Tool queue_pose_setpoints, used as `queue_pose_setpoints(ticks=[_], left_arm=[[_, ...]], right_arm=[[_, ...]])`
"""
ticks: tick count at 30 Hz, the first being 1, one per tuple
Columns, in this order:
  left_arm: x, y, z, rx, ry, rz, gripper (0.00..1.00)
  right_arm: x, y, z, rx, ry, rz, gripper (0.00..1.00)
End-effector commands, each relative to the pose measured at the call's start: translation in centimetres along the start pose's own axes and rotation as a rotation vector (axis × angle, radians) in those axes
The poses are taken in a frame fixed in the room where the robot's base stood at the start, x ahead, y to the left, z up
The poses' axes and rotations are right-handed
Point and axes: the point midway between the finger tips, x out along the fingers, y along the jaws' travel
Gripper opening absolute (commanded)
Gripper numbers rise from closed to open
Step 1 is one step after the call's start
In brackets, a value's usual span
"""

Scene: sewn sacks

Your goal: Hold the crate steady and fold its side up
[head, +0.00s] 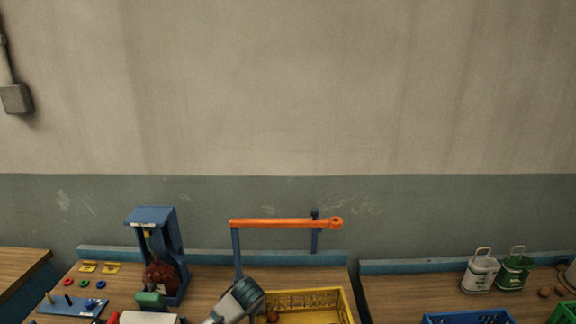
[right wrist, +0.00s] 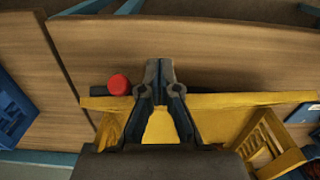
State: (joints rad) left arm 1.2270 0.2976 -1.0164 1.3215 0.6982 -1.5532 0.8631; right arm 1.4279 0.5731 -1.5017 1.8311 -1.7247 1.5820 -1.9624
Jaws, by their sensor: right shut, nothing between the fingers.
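The yellow crate (head: 346,303) stands at the bottom middle of the head view, cut off by the lower edge. Its openwork far wall shows upright there. In the right wrist view a long yellow rim (right wrist: 235,101) crosses the picture, with a slatted yellow wall (right wrist: 262,142) at lower right. My right gripper (right wrist: 160,68) is shut and empty, its fingertips together and reaching past the rim. I cannot tell whether they touch the crate. In the head view, an arm link of mine is beside the crate's left end. My left gripper is not in view.
An orange bar (head: 285,223) on blue posts stands behind the crate. A blue stand (head: 152,217) is to its left. A blue crate (head: 470,317) and white and green pails (head: 480,273) are on the right bench. A round red thing (right wrist: 119,84) is left of my right fingers.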

Motion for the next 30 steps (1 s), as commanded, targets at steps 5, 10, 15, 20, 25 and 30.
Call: queue_pose_setpoints(ticks=[5, 10, 15, 20, 25, 30], left_arm=[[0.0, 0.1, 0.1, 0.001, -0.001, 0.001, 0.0], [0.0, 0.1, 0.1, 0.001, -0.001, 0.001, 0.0], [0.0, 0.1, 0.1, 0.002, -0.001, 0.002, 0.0], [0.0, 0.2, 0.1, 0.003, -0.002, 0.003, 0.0], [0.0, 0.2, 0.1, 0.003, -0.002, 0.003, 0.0], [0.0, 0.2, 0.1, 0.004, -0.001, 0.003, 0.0]], right_arm=[[-0.1, 0.0, -0.1, 0.0, 0.0, 0.0, 0.0], [-0.6, -0.1, -0.9, 0.001, 0.0, -0.001, 0.0], [-1.2, -0.1, -1.9, 0.002, 0.002, -0.002, 0.0], [-1.6, 0.0, -2.5, 0.001, 0.002, -0.001, 0.0], [-1.7, 0.0, -2.7, 0.001, 0.001, 0.0, 0.0], [-1.7, 0.0, -2.6, 0.001, 0.001, -0.001, 0.0]])
